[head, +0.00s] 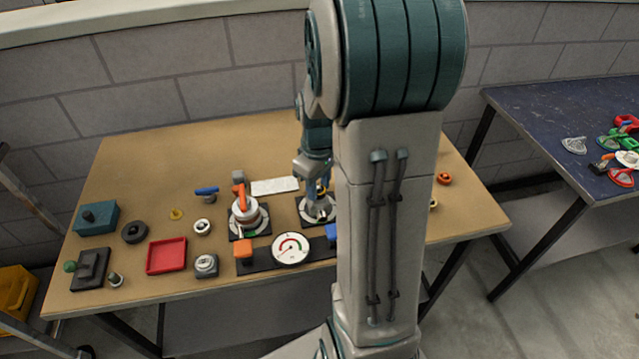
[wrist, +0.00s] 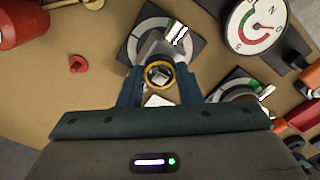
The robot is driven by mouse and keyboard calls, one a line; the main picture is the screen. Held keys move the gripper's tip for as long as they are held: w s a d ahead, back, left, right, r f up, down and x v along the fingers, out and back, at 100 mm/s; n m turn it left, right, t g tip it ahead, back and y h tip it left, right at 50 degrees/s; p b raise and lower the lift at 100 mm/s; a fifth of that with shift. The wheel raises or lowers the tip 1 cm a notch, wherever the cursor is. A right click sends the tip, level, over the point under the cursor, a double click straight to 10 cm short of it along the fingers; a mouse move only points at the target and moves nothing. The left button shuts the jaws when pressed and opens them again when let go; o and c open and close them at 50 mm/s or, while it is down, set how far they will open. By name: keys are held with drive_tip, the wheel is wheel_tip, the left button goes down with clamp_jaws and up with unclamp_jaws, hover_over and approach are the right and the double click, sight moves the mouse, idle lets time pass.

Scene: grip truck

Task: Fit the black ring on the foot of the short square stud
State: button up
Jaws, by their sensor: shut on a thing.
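The stud's foot is hidden.
Close left stands a second plate with an orange-handled fixture (head: 240,197). In front is a gauge (head: 290,248) between orange and blue blocks. A red tray (head: 167,256), a dark round piece (head: 135,232) and a teal box (head: 97,218) lie left. The back left tabletop is clear.

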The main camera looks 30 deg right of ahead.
drive_tip(key=shift+f, duration=0.4)
drive_tip(key=shift+f+b, duration=0.2)
drive_tip(key=shift+b, duration=0.2)
drive_tip(key=o, duration=1.4)
drive_tip(key=shift+o, duration=0.2)
drive_tip(key=shift+r, duration=0.1)
drive_tip(key=shift+r+p, duration=2.95)
drive_tip(key=shift+r, duration=0.8)
